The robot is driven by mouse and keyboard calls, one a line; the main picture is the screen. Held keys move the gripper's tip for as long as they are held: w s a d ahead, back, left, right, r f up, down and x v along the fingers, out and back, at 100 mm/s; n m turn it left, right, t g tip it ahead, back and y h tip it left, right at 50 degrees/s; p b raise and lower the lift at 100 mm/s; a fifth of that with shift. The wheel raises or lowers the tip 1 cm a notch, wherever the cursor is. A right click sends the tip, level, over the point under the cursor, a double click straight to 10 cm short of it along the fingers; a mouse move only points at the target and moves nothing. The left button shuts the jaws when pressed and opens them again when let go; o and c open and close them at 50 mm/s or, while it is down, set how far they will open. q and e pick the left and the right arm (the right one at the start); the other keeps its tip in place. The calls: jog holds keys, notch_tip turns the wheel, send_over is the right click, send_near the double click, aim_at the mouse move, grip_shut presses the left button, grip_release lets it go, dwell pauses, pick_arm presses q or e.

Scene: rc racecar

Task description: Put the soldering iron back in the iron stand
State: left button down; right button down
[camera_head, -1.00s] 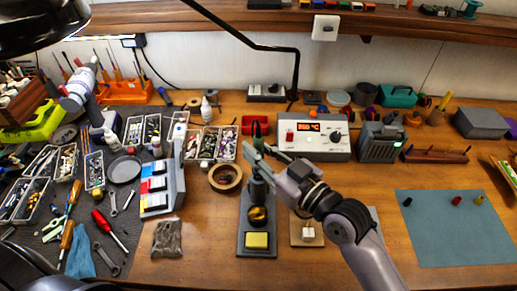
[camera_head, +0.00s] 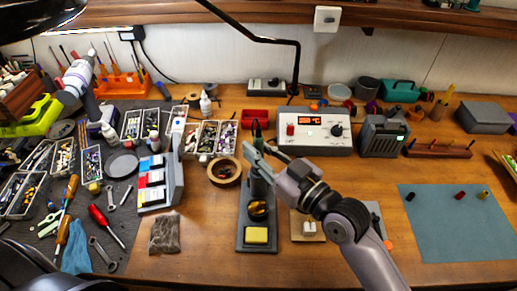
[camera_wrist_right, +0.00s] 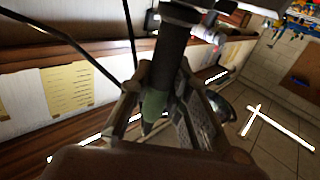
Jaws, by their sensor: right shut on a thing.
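The soldering iron (camera_head: 257,129) has a dark handle with a green part and is held roughly upright. My right gripper (camera_head: 257,153) is shut on it, above the iron stand. In the right wrist view the fingers close around the dark and green handle (camera_wrist_right: 155,103). The iron stand (camera_head: 243,240) has a dark base, a brass coil and a yellow sponge. Its upper holder is just under the gripper. The iron's tip is hidden, so I cannot tell whether it is inside the holder.
The soldering station (camera_head: 313,136) stands behind and right of the stand. A tape roll (camera_head: 224,171) lies close on the left. My right forearm passes over a small wooden board (camera_head: 304,230). A blue mat (camera_head: 455,235) lies at the right.

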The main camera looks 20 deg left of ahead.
jog(key=c, duration=1.4)
grip_release()
jog(key=o, duration=0.4)
jog(key=shift+s+d+r+p, duration=0.2)
jog(key=shift+s+d, duration=0.1)
jog(key=shift+d, duration=0.25)
jog(key=shift+s+d+r+p, duration=0.2)
jog(key=shift+s+d, duration=0.1)
jog(key=shift+d, duration=0.2)
jog(key=shift+s+d+r+p, duration=0.2)
jog(key=shift+s+d, duration=0.15)
jog(key=shift+d, duration=0.3)
jog(key=shift+s+d+r+p, duration=0.2)
jog(key=shift+s+d, duration=0.2)
jog(key=shift+d, duration=0.3)
jog(key=shift+s+d+r+p, duration=0.1)
jog(key=shift+s+d+r, duration=0.2)
jog(key=shift+d, duration=0.35)
jog(key=shift+f, duration=0.1)
